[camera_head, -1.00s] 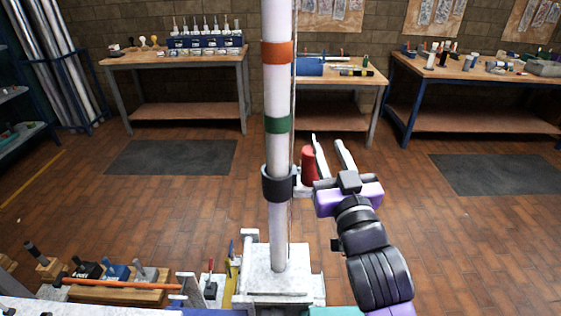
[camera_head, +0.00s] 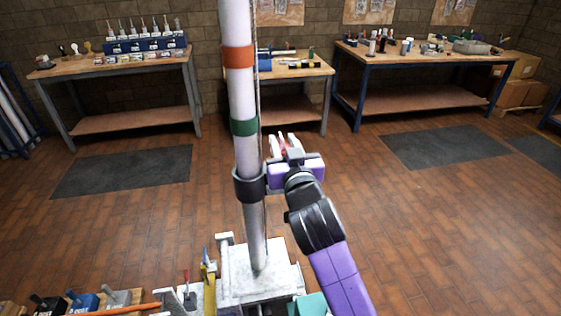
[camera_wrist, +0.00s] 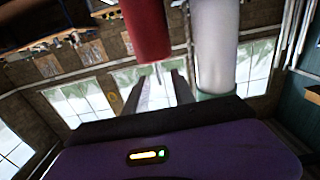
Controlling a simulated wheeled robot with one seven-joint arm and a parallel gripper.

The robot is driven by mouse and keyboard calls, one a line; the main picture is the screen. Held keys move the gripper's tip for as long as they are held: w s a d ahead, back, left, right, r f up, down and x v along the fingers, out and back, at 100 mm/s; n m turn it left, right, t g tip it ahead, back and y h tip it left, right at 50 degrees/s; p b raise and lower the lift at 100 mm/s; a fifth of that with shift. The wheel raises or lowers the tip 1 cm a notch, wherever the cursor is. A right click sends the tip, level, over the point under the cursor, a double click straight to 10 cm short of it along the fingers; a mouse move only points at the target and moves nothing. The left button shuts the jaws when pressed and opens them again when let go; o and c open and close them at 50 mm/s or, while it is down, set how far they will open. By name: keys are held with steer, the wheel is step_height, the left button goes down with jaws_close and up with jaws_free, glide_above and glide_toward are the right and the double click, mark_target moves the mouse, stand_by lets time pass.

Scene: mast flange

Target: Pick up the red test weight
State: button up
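The red test weight (camera_head: 282,150) is a small red cylinder just right of the mast, largely hidden behind my gripper in the head view. My gripper (camera_head: 284,141) is open, its two pale fingers to either side of the red in that view. In the wrist view the red weight (camera_wrist: 147,28) hangs at the top, with a thin stem below it. There my open fingers (camera_wrist: 158,74) show below the weight with a gap between them. I cannot tell whether either finger touches it.
The white mast (camera_head: 246,155) with orange and green bands and a dark collar (camera_head: 250,184) stands close left of my gripper, on a white base (camera_head: 258,275). A thin line runs down beside it. Workbenches (camera_head: 120,63) stand at the back. The floor to the right is clear.

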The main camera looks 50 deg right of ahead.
steer(key=shift+x, duration=1.45)
steer(key=shift+c, duration=0.4)
jaws_close()
steer(key=shift+r, duration=0.1)
steer(key=shift+r, duration=0.2)
